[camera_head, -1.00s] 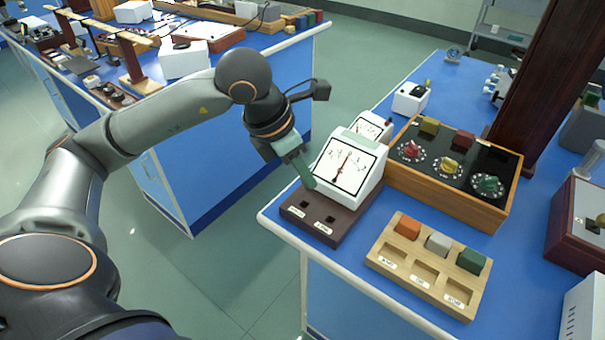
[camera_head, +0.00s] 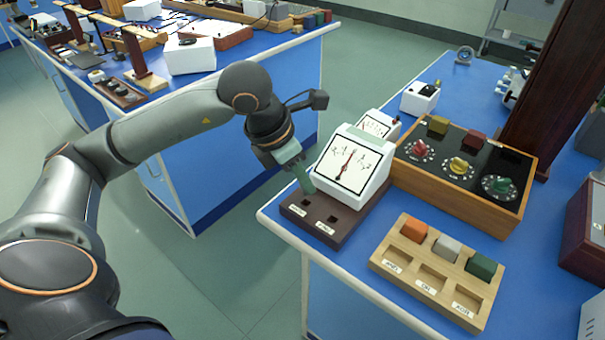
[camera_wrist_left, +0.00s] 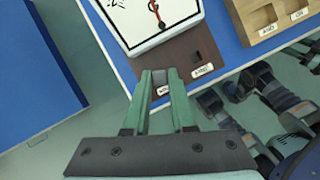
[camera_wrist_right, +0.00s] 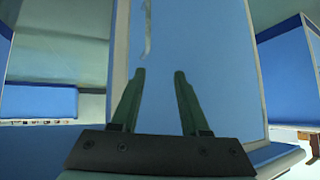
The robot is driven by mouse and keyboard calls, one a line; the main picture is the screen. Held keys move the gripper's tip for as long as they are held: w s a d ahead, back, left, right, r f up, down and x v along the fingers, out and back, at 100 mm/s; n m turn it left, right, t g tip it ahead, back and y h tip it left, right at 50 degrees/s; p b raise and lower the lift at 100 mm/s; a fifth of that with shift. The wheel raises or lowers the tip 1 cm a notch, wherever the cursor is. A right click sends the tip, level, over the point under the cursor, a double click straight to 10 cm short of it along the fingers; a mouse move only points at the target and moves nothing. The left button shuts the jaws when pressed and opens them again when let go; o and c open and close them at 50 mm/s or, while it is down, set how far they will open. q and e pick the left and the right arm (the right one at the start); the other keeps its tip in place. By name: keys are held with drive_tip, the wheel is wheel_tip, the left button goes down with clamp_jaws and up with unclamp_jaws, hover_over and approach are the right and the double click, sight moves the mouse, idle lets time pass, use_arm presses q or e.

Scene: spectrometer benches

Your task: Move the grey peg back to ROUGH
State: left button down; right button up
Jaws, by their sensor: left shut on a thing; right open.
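My left gripper (camera_head: 307,188) is shut on a small grey peg (camera_wrist_left: 159,76), which shows between its green fingertips in the left wrist view. In the head view the fingers hide the peg. The fingertips are close over the brown base (camera_head: 343,229) of the white needle meter (camera_head: 350,168), by the left of its two dark sockets (camera_head: 306,203). I cannot tell whether the peg touches the base. The right socket (camera_head: 331,219) is empty. Both sockets have small white labels, too small to read surely. My right gripper (camera_wrist_right: 158,75) is open and empty, facing a blue bench side.
A wooden tray (camera_head: 392,283) with orange, pale grey and green blocks stands to the right of the base. A wooden-framed dial box (camera_head: 450,200) and a smaller meter (camera_head: 378,125) stand behind. The bench's left edge is close to the base. Floor lies between the benches.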

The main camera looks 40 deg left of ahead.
sight(301, 189)
use_arm(q)
drive_tip(key=shift+f+b, duration=1.05)
drive_tip(key=shift+f, duration=0.4)
drive_tip(key=shift+f+b, duration=0.3)
drive_tip(key=c, duration=0.7)
unclamp_jaws()
